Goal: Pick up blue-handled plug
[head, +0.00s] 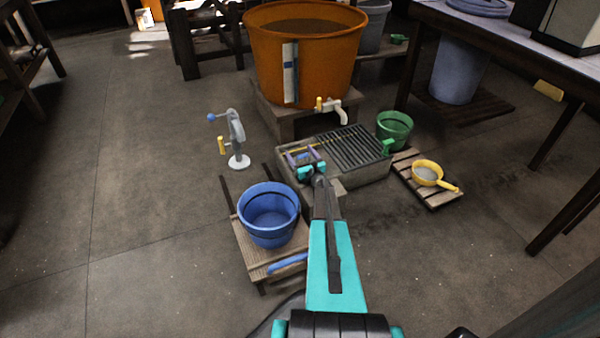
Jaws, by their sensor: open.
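A grey-white stand (238,140) on a round base stands on the floor left of the trough. It carries a blue round knob (211,117) on its upper left and a yellow grip below. The blue knob may be the handle of the plug; I cannot tell for certain at this size. My gripper (301,152) is open over the left part of the grey trough, to the right of the stand and apart from it. Nothing shows held between its fingers.
An orange tub (335,75) with a tap (333,109) stands behind the slatted trough (350,180). A blue bucket (269,232) and a blue object (287,264) are on a low stool. A green bucket (394,128) and yellow pan (427,172) are right. Left floor is clear.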

